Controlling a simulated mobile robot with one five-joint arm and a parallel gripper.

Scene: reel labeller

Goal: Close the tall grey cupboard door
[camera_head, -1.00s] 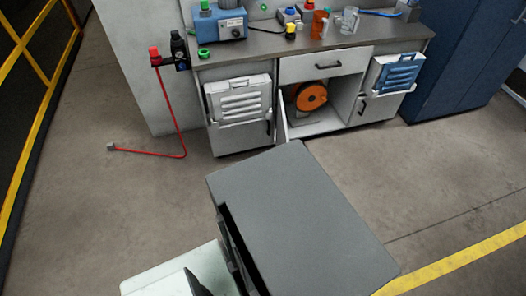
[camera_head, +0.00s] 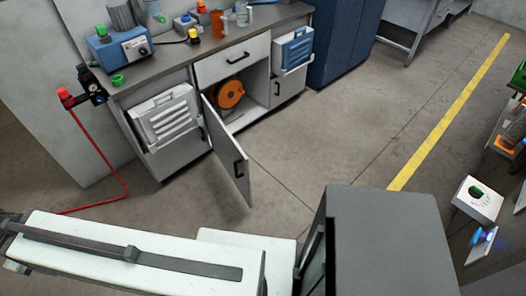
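One light grey cupboard door (camera_head: 228,158) with a dark handle stands open at the front of the workbench. It is hinged on the left of the middle opening and swings out over the floor. Inside the opening is an orange reel (camera_head: 230,94). I cannot tell whether this is the tall door named in the task. The pale link of my arm (camera_head: 120,262) crosses the bottom left, well short of the door. My gripper cannot be made out.
A large grey block (camera_head: 390,240) fills the bottom centre-right; I cannot tell whether it is mine. A dark blue cabinet (camera_head: 345,40) stands behind, right of the bench. A red hose (camera_head: 105,155) hangs at the left. Bare floor (camera_head: 320,140) lies right of the door.

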